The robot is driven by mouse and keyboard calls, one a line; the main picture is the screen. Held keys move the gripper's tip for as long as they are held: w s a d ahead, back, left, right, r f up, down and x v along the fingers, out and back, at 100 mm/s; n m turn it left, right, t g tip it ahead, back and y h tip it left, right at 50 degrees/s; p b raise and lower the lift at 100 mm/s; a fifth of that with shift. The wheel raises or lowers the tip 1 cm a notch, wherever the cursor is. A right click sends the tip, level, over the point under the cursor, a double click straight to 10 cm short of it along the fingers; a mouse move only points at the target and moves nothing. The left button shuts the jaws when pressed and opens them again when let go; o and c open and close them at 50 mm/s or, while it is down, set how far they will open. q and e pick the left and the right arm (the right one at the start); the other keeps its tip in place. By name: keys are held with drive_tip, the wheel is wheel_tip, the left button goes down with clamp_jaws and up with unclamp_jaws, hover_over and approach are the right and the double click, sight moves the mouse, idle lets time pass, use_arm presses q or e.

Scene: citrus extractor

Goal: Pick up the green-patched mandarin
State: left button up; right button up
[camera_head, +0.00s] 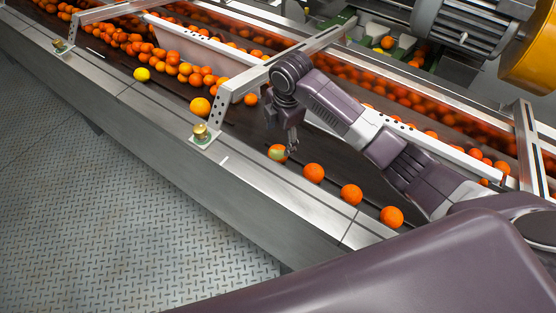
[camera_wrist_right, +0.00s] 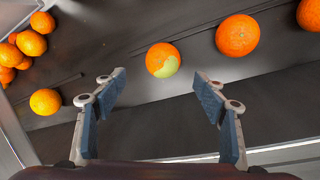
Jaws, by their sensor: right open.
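The green-patched mandarin (camera_head: 277,152) is orange with a pale green patch and lies on the dark conveyor belt. It also shows in the right wrist view (camera_wrist_right: 162,60), just beyond the fingertips and between their lines. My right gripper (camera_head: 291,147) is at the mandarin in the head view, pointing down. In the right wrist view its two blue-padded fingers (camera_wrist_right: 158,82) are spread wide with nothing between them. I cannot tell its exact height above the belt. My left gripper is not in view.
Several plain oranges lie in a row right of the mandarin, the nearest (camera_head: 314,173) close by. A white metal crossbar (camera_head: 262,73) spans the belt near my wrist. A steel ledge (camera_head: 240,186) edges the belt.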

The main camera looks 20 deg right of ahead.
sight(279, 150)
drive_tip(key=f, duration=0.5)
drive_tip(key=w+f, duration=0.1)
drive_tip(key=f, duration=0.2)
drive_tip(key=shift+f+p, duration=0.3)
drive_tip(key=shift+p, duration=0.05)
drive_tip(key=shift+s, duration=0.1)
drive_tip(key=shift+c, duration=0.3)
drive_tip(key=c, duration=1.2)
